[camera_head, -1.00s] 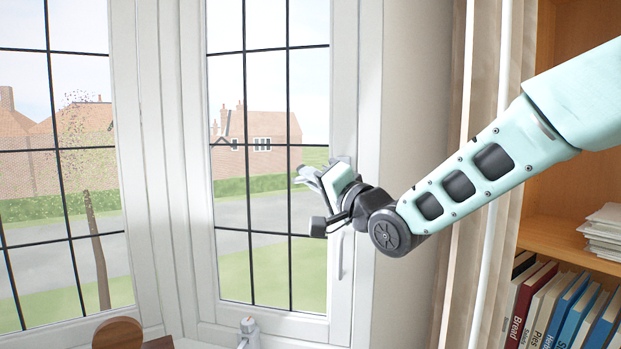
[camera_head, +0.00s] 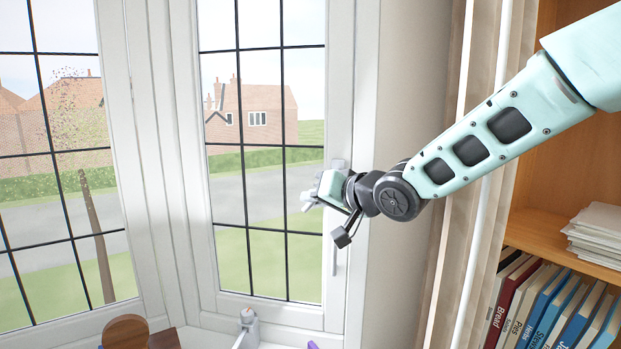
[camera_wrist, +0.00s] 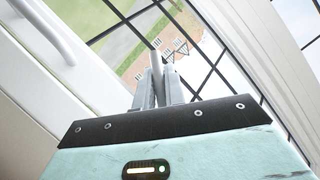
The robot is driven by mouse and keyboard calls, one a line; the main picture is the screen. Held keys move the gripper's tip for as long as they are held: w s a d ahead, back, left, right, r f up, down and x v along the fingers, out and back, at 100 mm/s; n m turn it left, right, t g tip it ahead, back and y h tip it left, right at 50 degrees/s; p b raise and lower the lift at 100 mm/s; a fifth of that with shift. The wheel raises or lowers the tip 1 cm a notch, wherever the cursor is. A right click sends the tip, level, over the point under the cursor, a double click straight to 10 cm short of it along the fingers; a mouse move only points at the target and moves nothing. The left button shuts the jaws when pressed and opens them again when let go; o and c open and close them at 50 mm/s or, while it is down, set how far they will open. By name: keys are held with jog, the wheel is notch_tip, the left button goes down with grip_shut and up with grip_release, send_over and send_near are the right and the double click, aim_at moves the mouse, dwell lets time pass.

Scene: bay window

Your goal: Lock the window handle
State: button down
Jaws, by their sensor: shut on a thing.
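The window (camera_head: 265,150) is a white frame with dark glazing bars. My gripper (camera_head: 309,201) is at its right-hand upright, in front of the glass edge. A separate vertical white bar (camera_head: 333,257) is below my gripper on the upright; a curved white bar also shows in the wrist view (camera_wrist: 45,30).
A curtain (camera_head: 425,120) and white pole (camera_head: 488,170) stand right of the window. Farther right, a wooden shelf (camera_head: 540,232) holds books (camera_head: 545,305) and stacked paper (camera_head: 597,232).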

jog(key=shift+s+d+f+n+g+h, duration=0.2)
jog(key=shift+d+n+g+h, duration=0.35)
jog(key=shift+h, duration=0.5)
jog(key=shift+s+d+f+n+g+h, duration=0.1)
jog(key=shift+d+f+n+g+h, duration=0.2)
jog(key=shift+d+n+h, duration=0.5)
jog(key=shift+s+d+f+n+g+h, duration=0.15)
jog(key=shift+d+g+h, duration=0.3)
jog(key=shift+h, duration=0.8)
jog(key=shift+b, duration=0.3)
jog(key=c, duration=1.5)
grip_release()
jog(key=b+v, duration=0.4)
jog(key=v, duration=1.3)
jog(key=shift+r+b, duration=0.3)
jog(key=shift+r, duration=0.05)
